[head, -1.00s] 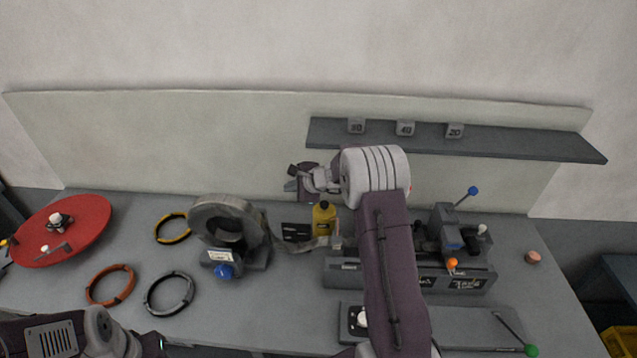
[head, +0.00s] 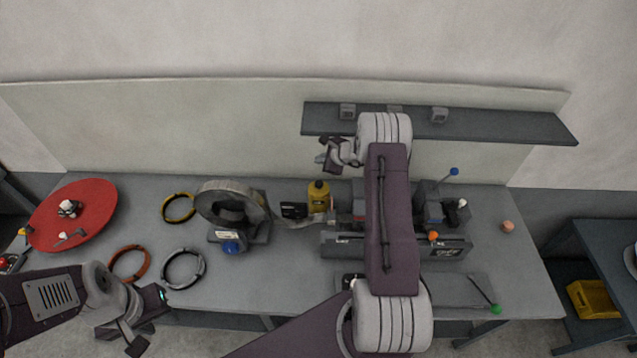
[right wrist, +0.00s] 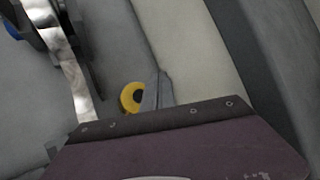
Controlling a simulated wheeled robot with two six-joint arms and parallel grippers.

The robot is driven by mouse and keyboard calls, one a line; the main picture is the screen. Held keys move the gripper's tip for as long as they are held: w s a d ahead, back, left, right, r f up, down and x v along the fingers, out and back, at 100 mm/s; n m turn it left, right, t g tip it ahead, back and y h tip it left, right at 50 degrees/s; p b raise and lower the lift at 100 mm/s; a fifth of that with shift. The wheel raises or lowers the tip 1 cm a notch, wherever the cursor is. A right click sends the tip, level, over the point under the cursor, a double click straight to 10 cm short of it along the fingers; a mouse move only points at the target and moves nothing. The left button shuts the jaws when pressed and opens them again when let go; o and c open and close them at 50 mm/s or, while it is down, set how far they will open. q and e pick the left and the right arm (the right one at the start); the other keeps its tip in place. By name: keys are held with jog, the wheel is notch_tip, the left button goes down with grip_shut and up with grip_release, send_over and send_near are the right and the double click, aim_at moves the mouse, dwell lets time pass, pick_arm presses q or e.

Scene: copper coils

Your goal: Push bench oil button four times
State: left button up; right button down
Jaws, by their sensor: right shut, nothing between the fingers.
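A yellow oil bottle (head: 319,197) with a dark-topped cap stands on the bench, left of the grey machine (head: 345,246). My right gripper (head: 327,155) is shut and empty, and in the head view it appears just above the bottle. In the right wrist view the shut fingertips (right wrist: 160,90) appear beside a round yellow thing (right wrist: 127,98), likely the bottle from above. I cannot tell whether they touch. My left gripper (head: 125,337) hangs at the bench's front left, away from the bottle; its jaw opening is unclear.
A grey coil on a stand (head: 232,208) with a blue knob stands left of the bottle. Yellow (head: 178,208), orange (head: 130,263) and grey (head: 183,268) rings and a red disc (head: 75,212) lie further left. A shelf (head: 470,124) runs along the back panel.

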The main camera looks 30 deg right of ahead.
aim_at(318, 182)
notch_tip(318, 182, down, 8)
jog(key=b, duration=0.5)
jog(key=shift+f, duration=0.15)
jog(key=shift+s+f+b, duration=0.1)
jog(key=shift+b, duration=0.35)
dwell(1.3)
jog(key=shift+f+b, duration=0.4)
jog(key=shift+b, duration=0.35)
jog(key=shift+f+b, duration=1)
jog(key=shift+b, duration=0.15)
dwell(0.7)
jog(key=shift+r, duration=0.15)
jog(key=shift+r+p, duration=0.85)
jog(key=shift+r, duration=0.35)
